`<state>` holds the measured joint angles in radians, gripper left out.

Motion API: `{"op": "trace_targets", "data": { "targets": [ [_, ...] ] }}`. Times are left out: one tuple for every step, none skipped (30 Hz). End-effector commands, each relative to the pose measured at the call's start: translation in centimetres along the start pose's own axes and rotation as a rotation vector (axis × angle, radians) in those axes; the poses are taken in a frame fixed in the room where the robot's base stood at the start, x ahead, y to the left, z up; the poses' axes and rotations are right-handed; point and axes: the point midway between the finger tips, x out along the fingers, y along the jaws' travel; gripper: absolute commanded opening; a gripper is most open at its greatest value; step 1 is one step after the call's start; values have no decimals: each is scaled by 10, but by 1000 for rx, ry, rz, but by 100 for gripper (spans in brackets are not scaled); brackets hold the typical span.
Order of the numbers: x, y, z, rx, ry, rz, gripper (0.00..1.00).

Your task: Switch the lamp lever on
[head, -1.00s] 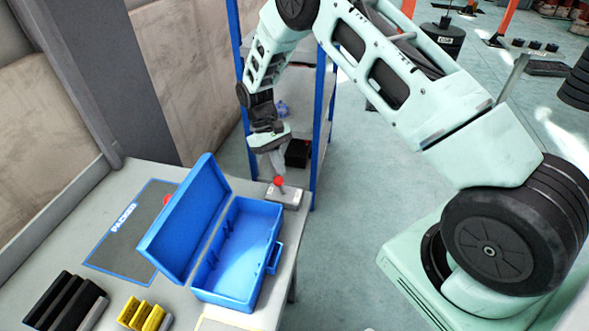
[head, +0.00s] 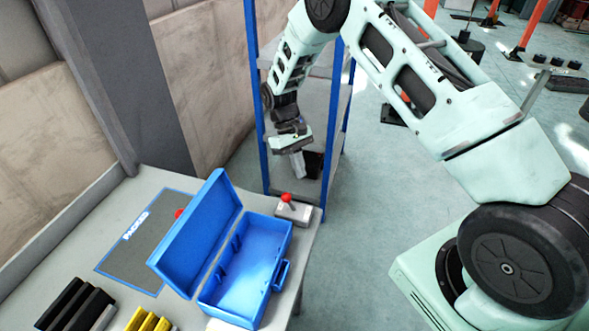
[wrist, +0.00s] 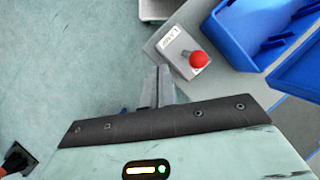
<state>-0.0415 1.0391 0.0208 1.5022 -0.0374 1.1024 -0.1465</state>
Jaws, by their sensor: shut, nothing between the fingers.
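The lamp lever is a small grey box (head: 300,213) with a red ball knob (head: 286,198), at the far right corner of the workbench, beside the blue toolbox. In the wrist view the lever box (wrist: 172,44) and its red knob (wrist: 199,59) lie just beyond and to the right of my fingertips. My gripper (head: 298,172) is shut and empty. It hangs past the bench's far edge, above and behind the lever, apart from it. Its closed fingers also show in the wrist view (wrist: 158,80). I cannot tell the lever's on or off position for sure.
The open blue toolbox (head: 282,275) stands near the lever, its lid raised to the left. A dark mat (head: 130,262) lies left of it. Black and yellow blocks (head: 148,322) lie at the front. A blue-posted shelf (head: 258,120) stands behind my gripper.

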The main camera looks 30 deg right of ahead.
Motion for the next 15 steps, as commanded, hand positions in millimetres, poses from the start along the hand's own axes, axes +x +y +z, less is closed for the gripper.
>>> {"op": "trace_targets", "data": {
  "targets": [
    [-7,0,-2,-1,4,1,0],
    [-13,-1,-5,-1,7,1,0],
    [-21,-1,-7,-1,7,2,0],
    [-26,-2,-7,-1,7,1,0],
    [-32,-2,-9,-1,6,1,0],
    [-40,-3,-10,-1,7,1,0],
    [-46,-3,-11,-1,7,1,0],
    [-52,-4,-12,-1,7,1,0],
    [-60,-4,-14,-1,6,1,0],
    [-65,-5,-14,-1,6,1,0],
    [-70,-6,-15,-1,5,1,0],
    [-76,-6,-16,-1,5,1,0],
    [-80,-6,-16,-1,4,1,0],
    [-84,-7,-17,0,4,1,0],
    [-88,-7,-17,0,3,0,0]
  ]
}}
